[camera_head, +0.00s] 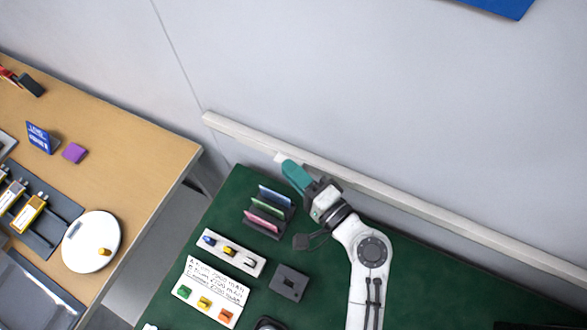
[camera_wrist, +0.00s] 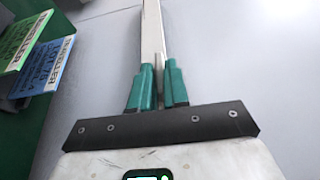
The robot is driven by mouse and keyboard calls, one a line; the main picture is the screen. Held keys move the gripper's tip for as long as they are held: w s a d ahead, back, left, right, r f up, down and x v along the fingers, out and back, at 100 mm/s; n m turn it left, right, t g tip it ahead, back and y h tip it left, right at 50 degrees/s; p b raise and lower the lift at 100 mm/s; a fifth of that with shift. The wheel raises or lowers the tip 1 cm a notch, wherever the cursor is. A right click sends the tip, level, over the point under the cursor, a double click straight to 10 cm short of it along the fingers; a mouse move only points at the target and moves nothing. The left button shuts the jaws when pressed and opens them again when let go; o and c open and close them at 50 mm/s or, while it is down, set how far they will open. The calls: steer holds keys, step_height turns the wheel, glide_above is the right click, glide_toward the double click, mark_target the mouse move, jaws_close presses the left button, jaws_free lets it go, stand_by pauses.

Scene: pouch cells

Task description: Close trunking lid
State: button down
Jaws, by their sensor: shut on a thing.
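The white trunking (camera_head: 440,218) runs along the foot of the grey wall, behind the green table. It also shows in the wrist view (camera_wrist: 152,30), running straight away from my gripper. My gripper (camera_head: 288,166) is at the trunking, toward its left end. In the wrist view my gripper (camera_wrist: 158,78) has its teal fingers shut on a thin greyish piece between them, which looks like part of the trunking lid. A small white piece shows just beyond the fingertips in the head view. The fingers hide most of the held part, and I cannot tell how the lid sits along the trunking.
A rack of coloured pouches (camera_head: 268,211) stands on the green table, left of my arm. White holders (camera_head: 233,253) and a dark block (camera_head: 288,283) lie nearer. A wooden bench (camera_head: 150,150) with a white disc (camera_head: 91,240) stands at left.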

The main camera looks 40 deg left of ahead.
steer(key=shift+w, duration=0.1)
steer(key=c, duration=1.2)
jaws_free()
steer(key=shift+d, duration=0.1)
steer(key=s+d+b, duration=0.1)
steer(key=d+b, duration=0.2)
steer(key=d, duration=0.7)
steer(key=shift+s+d, duration=0.3)
steer(key=shift+s, duration=0.1)
